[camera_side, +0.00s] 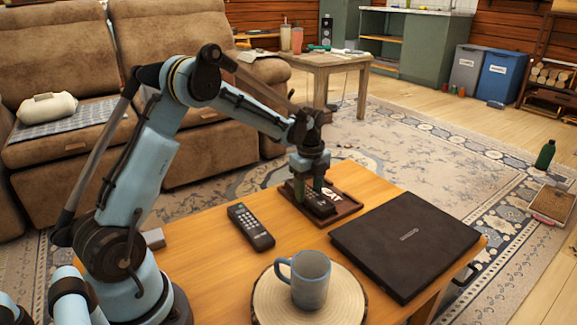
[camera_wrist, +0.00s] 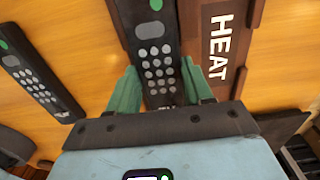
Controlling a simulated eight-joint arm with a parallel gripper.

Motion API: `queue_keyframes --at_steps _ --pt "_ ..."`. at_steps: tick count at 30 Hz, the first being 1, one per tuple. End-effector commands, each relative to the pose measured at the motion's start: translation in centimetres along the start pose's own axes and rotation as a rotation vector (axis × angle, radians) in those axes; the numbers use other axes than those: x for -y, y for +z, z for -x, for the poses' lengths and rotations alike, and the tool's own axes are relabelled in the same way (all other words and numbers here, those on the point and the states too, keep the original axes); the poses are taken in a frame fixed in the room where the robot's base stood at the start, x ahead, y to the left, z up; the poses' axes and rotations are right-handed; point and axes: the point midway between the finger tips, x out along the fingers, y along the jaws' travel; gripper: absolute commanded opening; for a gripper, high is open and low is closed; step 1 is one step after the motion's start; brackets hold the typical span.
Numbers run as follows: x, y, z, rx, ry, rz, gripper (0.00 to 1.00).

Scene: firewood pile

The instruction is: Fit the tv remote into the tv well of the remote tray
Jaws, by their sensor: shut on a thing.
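The dark remote (camera_wrist: 153,60), with a grey oval button, round grey keys and a green dot, is between the green fingertips of my gripper (camera_wrist: 158,92). My gripper (camera_side: 309,188) is shut on it and points down at the brown remote tray (camera_side: 352,209). The held remote (camera_side: 318,204) lies over the tray's left part, roughly lined up with it. I cannot tell whether it rests in the well or hovers just above. A well marked HEAT (camera_wrist: 221,45) is beside it, empty. The label under the held remote is hidden.
A second remote (camera_side: 251,227) lies on the wooden table left of the tray; it also shows in the wrist view (camera_wrist: 38,82). A black laptop (camera_side: 405,243) is to the right. A blue-grey mug (camera_side: 310,280) stands on a round wooden slab (camera_side: 265,300) in front.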

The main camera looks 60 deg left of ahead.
Motion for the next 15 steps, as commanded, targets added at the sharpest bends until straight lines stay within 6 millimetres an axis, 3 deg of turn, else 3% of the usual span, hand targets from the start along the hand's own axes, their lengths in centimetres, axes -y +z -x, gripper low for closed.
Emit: queue_keyframes --at_steps 15 --pt "0.0 0.0 -0.56 0.0 0.0 0.0 0.18"
